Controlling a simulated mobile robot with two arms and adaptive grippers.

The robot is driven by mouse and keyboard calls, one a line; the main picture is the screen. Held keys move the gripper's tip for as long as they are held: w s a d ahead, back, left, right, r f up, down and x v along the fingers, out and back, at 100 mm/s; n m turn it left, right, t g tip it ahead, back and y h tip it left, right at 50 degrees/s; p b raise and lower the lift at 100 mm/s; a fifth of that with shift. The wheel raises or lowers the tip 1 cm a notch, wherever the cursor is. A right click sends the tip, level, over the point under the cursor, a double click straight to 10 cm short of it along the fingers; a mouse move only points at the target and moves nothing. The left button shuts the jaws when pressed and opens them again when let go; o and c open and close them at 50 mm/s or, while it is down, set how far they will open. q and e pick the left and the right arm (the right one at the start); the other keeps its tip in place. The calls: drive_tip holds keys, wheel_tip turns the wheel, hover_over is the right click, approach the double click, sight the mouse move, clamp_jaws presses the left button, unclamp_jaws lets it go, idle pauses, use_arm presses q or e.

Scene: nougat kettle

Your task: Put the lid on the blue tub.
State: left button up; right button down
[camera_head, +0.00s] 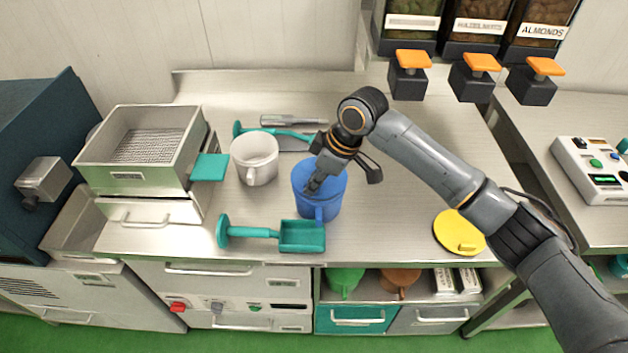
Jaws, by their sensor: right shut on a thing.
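The blue tub (331,194) stands upright on the steel counter, with a handle on its near side. My right gripper (316,186) reaches down over it from the upper right and is shut on it. The fingertips are at the tub's top, and the gripper covers part of the far rim. The exact grip spot is hard to see. A yellow round lid (453,228) with a small raised grip lies flat near the counter's front edge, to the right of the tub and apart from it. My left gripper is not in view.
A white mug (254,160) stands left of the tub. A teal scoop (302,236) lies in front, touching or close to it. Another teal-handled tool (280,133) lies behind. A steel sieve box (140,150) stands at left. The counter between tub and lid is clear.

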drive_tip(key=shift+f+p, duration=0.4)
drive_tip(key=shift+p, duration=0.3)
idle(0.9)
drive_tip(key=c, duration=0.8)
unclamp_jaws()
drive_tip(key=shift+c, duration=0.2)
drive_tip(key=shift+r+p, duration=3.5)
drive_tip(key=shift+p, duration=0.25)
